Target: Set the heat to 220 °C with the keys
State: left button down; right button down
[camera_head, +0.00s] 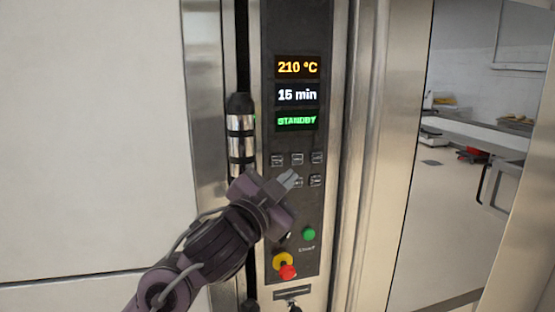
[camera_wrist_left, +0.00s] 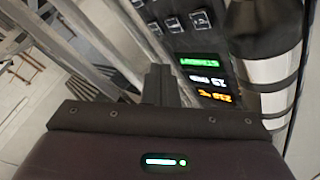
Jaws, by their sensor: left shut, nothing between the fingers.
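The black oven control panel (camera_head: 297,135) is upright in the middle of the head view. Its top display (camera_head: 297,67) reads 210 °C in orange, the one below (camera_head: 297,95) 15 min, and the third (camera_head: 297,121) STANDBY in green. Small dark keys (camera_head: 297,159) sit in two rows under the displays. My left gripper (camera_head: 289,180) is shut and empty, its tips in front of the lower key row, hiding part of it. Whether it touches a key I cannot tell. The left wrist view shows the keys (camera_wrist_left: 176,25) and displays upside down beyond the gripper (camera_wrist_left: 160,80). My right gripper is not in view.
A green button (camera_head: 309,234) and a red and yellow emergency stop (camera_head: 286,270) are low on the panel. A black and chrome vertical handle (camera_head: 240,135) stands just left of the panel. A room with a counter lies open at the right.

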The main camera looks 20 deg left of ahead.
pick_arm(q)
jog(key=shift+w+a+p, duration=0.2)
jog(key=shift+w+a, duration=0.35)
jog(key=shift+w, duration=0.3)
jog(key=shift+w+a+p, duration=0.15)
jog(key=shift+w+a, duration=0.45)
jog(key=shift+w, duration=0.3)
jog(key=shift+w+a+p, duration=0.2)
jog(key=shift+w+a, duration=0.35)
jog(key=shift+w, duration=0.3)
jog(key=shift+w+a, duration=0.25)
jog(key=shift+w, duration=0.05)
jog(key=shift+w+a+p, duration=0.25)
jog(key=shift+w+p, duration=0.05)
jog(key=shift+w, duration=0.05)
dwell(0.8)
jog(key=shift+s+d, duration=0.5)
jog(key=shift+s, duration=0.2)
jog(key=shift+s+d+b, duration=0.3)
jog(key=shift+s+d, duration=0.4)
jog(key=shift+s, duration=0.35)
jog(key=shift+s+d+b, duration=0.25)
jog(key=shift+s+d, duration=0.45)
jog(key=shift+s, duration=0.3)
